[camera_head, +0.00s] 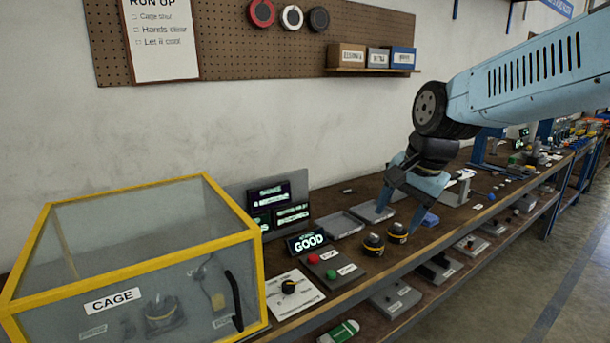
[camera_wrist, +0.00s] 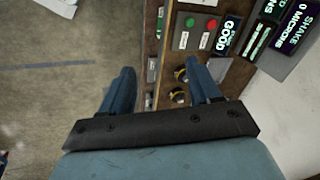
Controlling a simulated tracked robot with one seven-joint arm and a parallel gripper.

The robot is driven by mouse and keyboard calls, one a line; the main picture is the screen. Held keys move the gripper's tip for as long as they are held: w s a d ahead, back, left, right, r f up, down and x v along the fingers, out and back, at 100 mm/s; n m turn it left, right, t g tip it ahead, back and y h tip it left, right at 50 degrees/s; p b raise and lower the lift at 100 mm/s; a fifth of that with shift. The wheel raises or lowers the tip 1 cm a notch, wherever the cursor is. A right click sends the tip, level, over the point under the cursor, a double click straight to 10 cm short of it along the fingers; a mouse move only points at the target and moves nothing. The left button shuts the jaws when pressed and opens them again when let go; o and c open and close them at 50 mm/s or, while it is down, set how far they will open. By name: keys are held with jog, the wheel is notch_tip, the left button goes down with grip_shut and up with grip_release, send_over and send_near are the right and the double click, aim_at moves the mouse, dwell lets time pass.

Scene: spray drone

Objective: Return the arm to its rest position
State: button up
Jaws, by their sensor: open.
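My gripper (camera_head: 400,205) hangs from my light-blue arm (camera_head: 535,75) over the workbench, its fingers pointing down and spread apart. In the wrist view my gripper (camera_wrist: 165,88) shows two blue fingers with a wide gap and nothing between them. Two small black-and-yellow round parts (camera_head: 373,244) stand on the bench just below and left of the fingers in the head view. In the wrist view these parts (camera_wrist: 180,96) lie close to the right finger; whether it touches them I cannot tell.
A yellow-framed clear cage (camera_head: 150,262) stands at the left bench end. Beside it are a lit GOOD display (camera_head: 307,242), a red-and-green button box (camera_head: 330,266) and a dial panel (camera_head: 290,292). Grey trays (camera_head: 340,224) lie behind. The floor (camera_head: 520,290) right of the bench is clear.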

jog(key=s+d+n+t+h, duration=0.1)
jog(key=s+d+n, duration=0.1)
jog(key=s+n, duration=0.2)
jog(key=s+d+r+n+t+h, duration=0.1)
jog(key=s+d+n, duration=0.2)
jog(key=s, duration=0.3)
jog(key=shift+s+d+n+t, duration=0.25)
jog(key=shift+d+n+t, duration=0.05)
jog(key=shift+d+n, duration=0.1)
jog(key=shift+r, duration=0.1)
dwell(0.9)
